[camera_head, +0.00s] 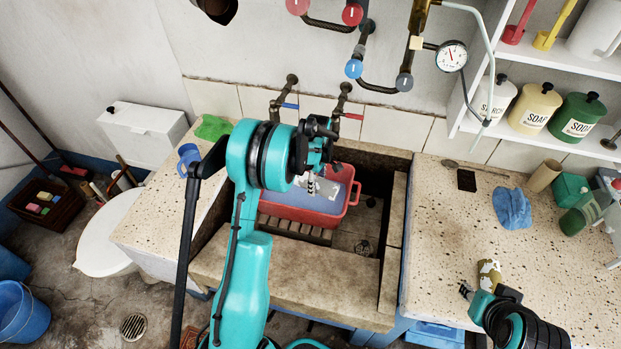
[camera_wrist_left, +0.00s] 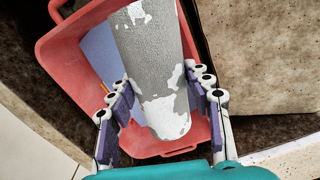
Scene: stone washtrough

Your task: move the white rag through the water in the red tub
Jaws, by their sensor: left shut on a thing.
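A red tub (camera_head: 352,192) with bluish water (camera_head: 293,201) sits inside the stone trough (camera_head: 285,255). My left gripper (camera_head: 318,172) is over the tub, its fingers pointing down. In the left wrist view, its fingers (camera_wrist_left: 160,98) are on both sides of a long grey-and-white patchy piece, seemingly the white rag (camera_wrist_left: 152,50), and are shut on it. The rag hangs within the outline of the tub (camera_wrist_left: 62,70); whether it touches the water (camera_wrist_left: 100,57) is unclear. My right gripper (camera_head: 474,292) is over the right counter, beside a mottled yellow-brown item (camera_head: 489,272); its opening is too small to judge.
A blue cloth (camera_head: 512,208), a cardboard tube (camera_head: 543,176) and green containers (camera_head: 569,189) are on the right counter (camera_head: 440,215). A blue mug (camera_head: 188,157) and a green cloth (camera_head: 213,128) are on the left ledge. Pipes and taps (camera_head: 340,100) hang behind the trough.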

